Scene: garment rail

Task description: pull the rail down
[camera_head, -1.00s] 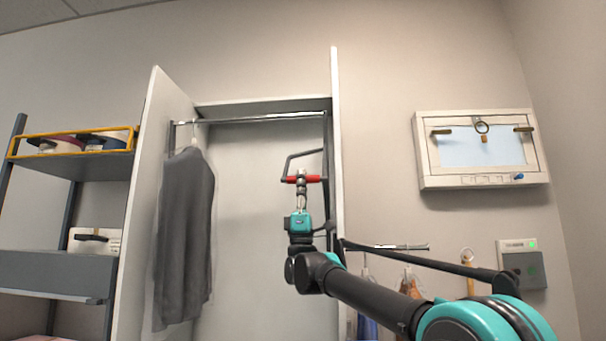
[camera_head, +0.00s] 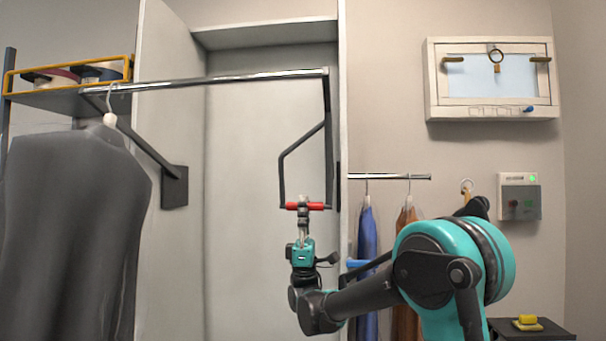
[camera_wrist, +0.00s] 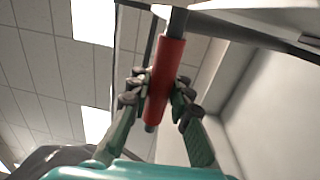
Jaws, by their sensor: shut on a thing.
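The chrome rail (camera_head: 225,79) reaches out in front of the open wardrobe (camera_head: 265,190), borne on swing arms at its two ends. A bent dark pull bar (camera_head: 300,143) hangs from its right end, with a red grip (camera_head: 290,206) at the bottom. My gripper (camera_head: 304,207) is shut on the red grip; in the wrist view the fingers close around the red grip (camera_wrist: 165,80) from both sides. A dark grey garment (camera_head: 75,225) hangs on a hanger at the rail's left end.
Shelves with a yellow-edged rack (camera_head: 65,70) stand at the left. Right of the wardrobe are a short rail (camera_head: 390,177) with a blue and a brown garment, a wall cabinet (camera_head: 492,80), a control box (camera_head: 519,200) and a small black table (camera_head: 530,329).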

